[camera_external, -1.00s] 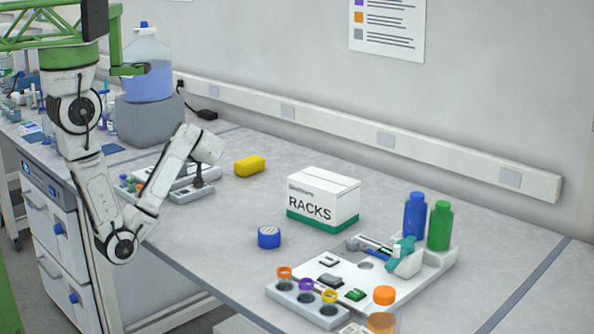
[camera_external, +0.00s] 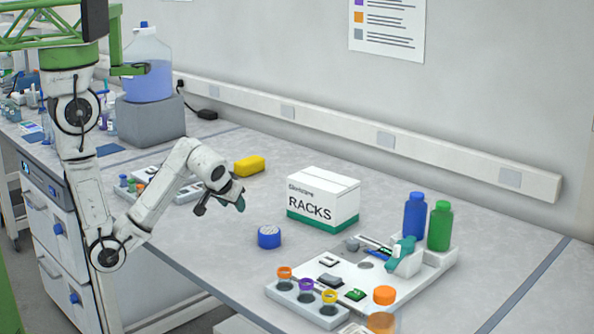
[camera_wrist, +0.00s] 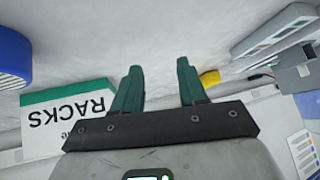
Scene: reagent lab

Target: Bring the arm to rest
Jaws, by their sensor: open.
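My gripper (camera_external: 222,204) hangs over the bench, left of the white box marked RACKS (camera_external: 323,198). In the wrist view my gripper (camera_wrist: 160,85) shows two teal fingers spread apart with nothing between them. The RACKS box also shows upside down at the left of the wrist view (camera_wrist: 50,135). A blue-capped piece (camera_external: 269,237) stands on the bench to the right of my gripper, apart from it. A yellow block (camera_external: 249,166) lies behind my gripper; a bit of it shows in the wrist view (camera_wrist: 210,78).
A white tray (camera_external: 300,278) with a pipette and small parts lies at right, by a blue bottle (camera_external: 415,216) and a green bottle (camera_external: 440,226). A rack with coloured rings (camera_external: 294,302) stands in front. A jug (camera_external: 147,70) stands at back left.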

